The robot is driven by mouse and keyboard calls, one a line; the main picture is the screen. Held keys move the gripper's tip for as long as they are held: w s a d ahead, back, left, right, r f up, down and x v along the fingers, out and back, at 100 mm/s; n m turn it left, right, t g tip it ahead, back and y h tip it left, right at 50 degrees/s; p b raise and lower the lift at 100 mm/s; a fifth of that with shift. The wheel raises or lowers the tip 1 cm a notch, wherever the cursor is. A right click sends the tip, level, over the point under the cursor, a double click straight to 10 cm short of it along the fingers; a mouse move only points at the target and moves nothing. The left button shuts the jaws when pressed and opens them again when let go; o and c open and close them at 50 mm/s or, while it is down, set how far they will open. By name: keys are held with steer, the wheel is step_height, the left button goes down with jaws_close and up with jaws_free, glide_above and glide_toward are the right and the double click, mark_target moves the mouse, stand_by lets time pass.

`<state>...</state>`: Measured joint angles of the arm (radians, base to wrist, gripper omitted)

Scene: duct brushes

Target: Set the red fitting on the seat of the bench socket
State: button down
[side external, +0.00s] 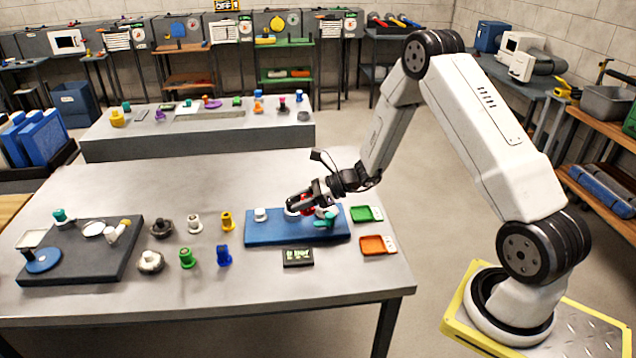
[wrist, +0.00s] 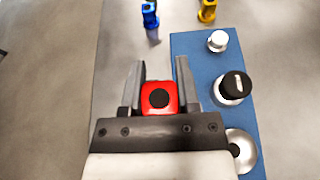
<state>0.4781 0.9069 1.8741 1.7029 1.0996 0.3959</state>
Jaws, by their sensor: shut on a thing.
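The red fitting (wrist: 160,97) sits between the two fingers of my gripper (wrist: 159,66) in the wrist view. It has a squarish red top with a dark round centre. In the side view the red fitting (side external: 307,205) shows partly behind my gripper (side external: 296,203), over the blue board (side external: 262,238). My gripper is shut on it. The blue board carries a small white knob (wrist: 217,40), a round metal piece with a black top (wrist: 233,86) and another round metal piece (wrist: 240,148). I cannot tell which is the bench socket. The fitting's underside is hidden.
A teal piece (side external: 325,221) is on the board close to my gripper. Blue (side external: 223,255), yellow (side external: 227,221) and green (side external: 187,258) fittings stand left of the board. Green (side external: 366,214) and orange (side external: 377,245) trays lie right. A dark board (side external: 75,262) lies far left.

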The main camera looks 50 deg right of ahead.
glide_above(321, 213)
steer(key=f, duration=0.2)
steer(key=shift+r, duration=0.25)
steer(key=shift+a+f, duration=0.1)
steer(key=shift+f, duration=0.15)
steer(key=shift+f, duration=3.15)
steer(key=shift+f, duration=0.6)
steer(key=shift+c, duration=1.3)
jaws_free()
steer(key=shift+v, duration=3.9)
